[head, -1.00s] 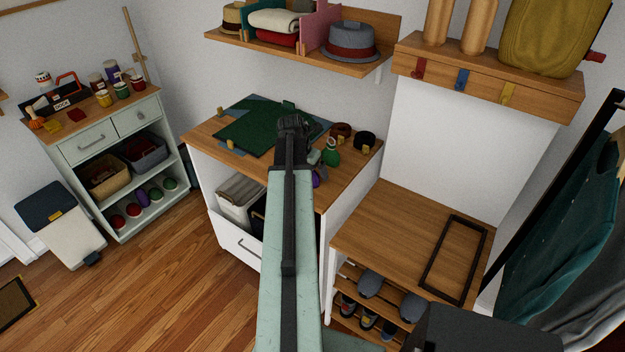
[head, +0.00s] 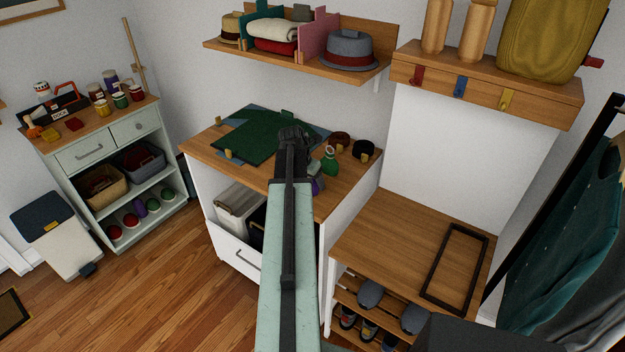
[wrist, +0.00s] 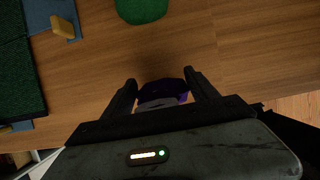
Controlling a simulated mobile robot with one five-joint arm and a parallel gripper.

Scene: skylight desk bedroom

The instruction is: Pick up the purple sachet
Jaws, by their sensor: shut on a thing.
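The purple sachet (wrist: 165,88) is between the two fingers of my gripper (wrist: 160,81) in the wrist view, over the wooden desk top. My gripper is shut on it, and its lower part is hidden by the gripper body. In the head view a bit of purple (head: 318,186) shows at the right edge of my arm, near the desk's front edge. My arm hides the rest of it and the fingertips there. I cannot tell whether the sachet touches the desk.
A green mat (head: 262,137) covers the desk's left part. A low bench (head: 385,236) with a dark frame stands at right; a wall shelf hangs above.

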